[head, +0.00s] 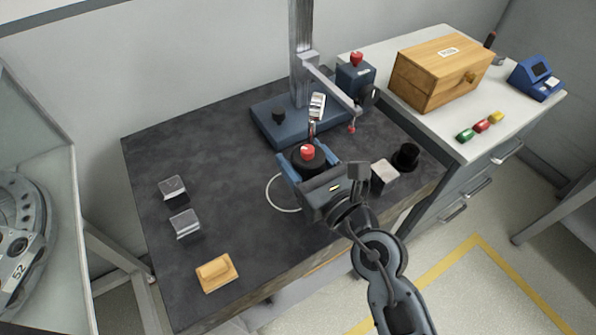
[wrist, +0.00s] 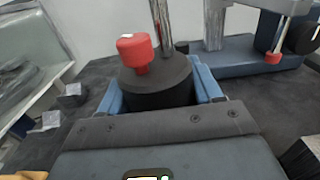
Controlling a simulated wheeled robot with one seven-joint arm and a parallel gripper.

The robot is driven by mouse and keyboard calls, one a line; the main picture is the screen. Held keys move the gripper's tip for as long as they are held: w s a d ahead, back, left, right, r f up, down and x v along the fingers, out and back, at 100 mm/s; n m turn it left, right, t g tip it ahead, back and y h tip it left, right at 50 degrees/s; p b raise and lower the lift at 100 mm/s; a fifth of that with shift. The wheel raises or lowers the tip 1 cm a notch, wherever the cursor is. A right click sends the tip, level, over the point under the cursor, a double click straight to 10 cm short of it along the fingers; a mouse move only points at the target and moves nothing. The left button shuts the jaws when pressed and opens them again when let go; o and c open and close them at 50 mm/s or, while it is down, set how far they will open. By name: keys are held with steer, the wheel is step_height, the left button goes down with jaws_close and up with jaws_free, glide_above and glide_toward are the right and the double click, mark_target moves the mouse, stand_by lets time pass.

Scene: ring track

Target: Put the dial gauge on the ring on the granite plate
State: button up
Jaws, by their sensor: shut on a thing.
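My gripper (head: 308,166) is shut on the black round base (head: 309,162) of the dial gauge, which has a red knob on it. The base also shows between the blue fingers in the wrist view (wrist: 158,85). A metal post rises from it toward a silver head (head: 317,105); the dial's face is not clear. A thin white ring (head: 270,203) lies on the dark granite plate (head: 225,150). The ring's right part is hidden behind my gripper. The gauge is over or just behind the ring's far right side; I cannot tell whether it touches the plate.
A blue-based stand (head: 265,125) with a tall column and side arm is close behind the gauge. Metal blocks (head: 185,224), a wooden block (head: 216,272), a pale block (head: 384,177) and a black cup (head: 405,156) stand on the plate. A wooden box (head: 440,75) sits on the cabinet.

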steer(key=shift+a+f, duration=0.35)
steer(key=shift+a, duration=0.1)
steer(key=shift+f+b, duration=1.35)
steer(key=shift+f, duration=0.5)
steer(key=shift+f, duration=0.2)
steer(key=o, duration=1.4)
steer(key=shift+o, duration=0.2)
